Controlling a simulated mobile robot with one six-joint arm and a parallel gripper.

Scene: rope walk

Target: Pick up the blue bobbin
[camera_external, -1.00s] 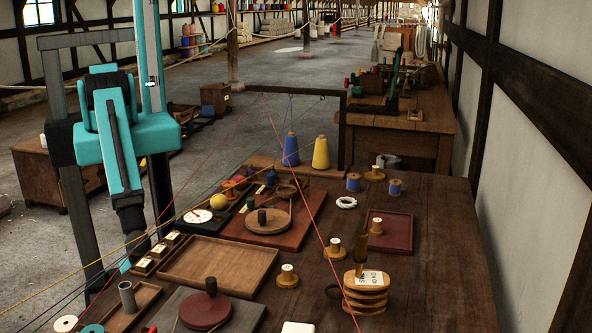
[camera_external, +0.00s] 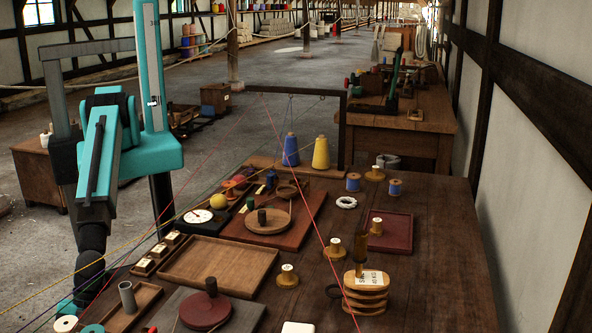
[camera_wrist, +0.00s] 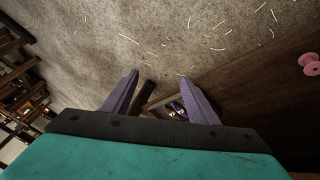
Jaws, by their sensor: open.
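Two small wooden bobbins wound with blue stand upright at the far right part of the bench: a left blue bobbin (camera_external: 353,182) and a right blue bobbin (camera_external: 395,187). A taller blue cone (camera_external: 291,150) stands behind and to the left of them, beside a yellow cone (camera_external: 321,153). My gripper (camera_wrist: 158,80) is open and empty in the wrist view, pointing over the floor past the bench edge. In the outside view my arm is at the lower left, far from the blue bobbins, and its fingers cannot be made out. No blue bobbin is recognisable in the wrist view.
A wooden tray (camera_external: 219,263), a dark red tray (camera_external: 388,240), a stacked wooden block (camera_external: 366,292) and several cream bobbins stand on the bench. Thin red and yellow cords cross above it. The bench's right side (camera_external: 440,270) is clear. A pink spool (camera_wrist: 309,63) shows in the wrist view.

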